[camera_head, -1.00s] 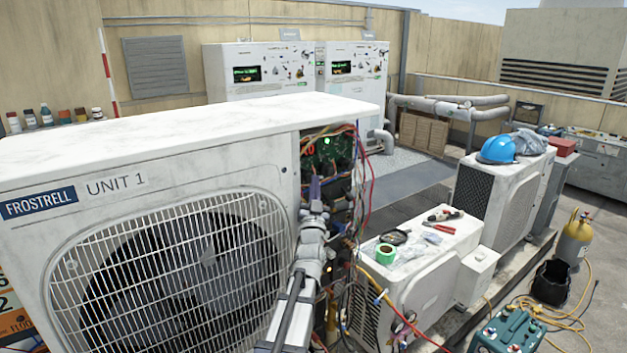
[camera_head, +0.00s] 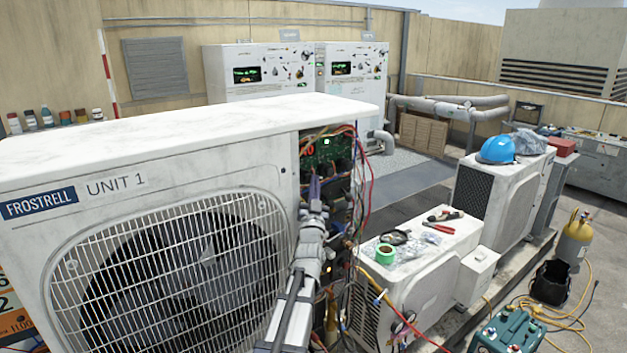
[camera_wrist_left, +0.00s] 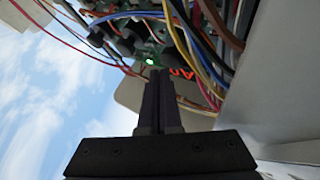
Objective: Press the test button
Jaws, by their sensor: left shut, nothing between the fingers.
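A green circuit board (camera_head: 328,150) sits in the open side compartment of the white condenser marked UNIT 1 (camera_head: 130,190). It carries a small green light, which also glows just past the fingertips in the left wrist view (camera_wrist_left: 150,61). Red lit characters (camera_head: 308,150) show at the board's left and also in the left wrist view (camera_wrist_left: 183,73). I cannot make out the test button itself. My left gripper (camera_head: 315,180) is shut and empty, its fingers pointing up at the board's lower part. The fingertips show close to the board in the wrist view (camera_wrist_left: 160,75); contact cannot be told. My right gripper is out of view.
Loose colored wires (camera_head: 366,190) hang beside the compartment and cross near the fingers. A smaller white unit (camera_head: 425,265) with tools and green tape stands to the right. A blue hard hat (camera_head: 497,150) lies on another unit behind.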

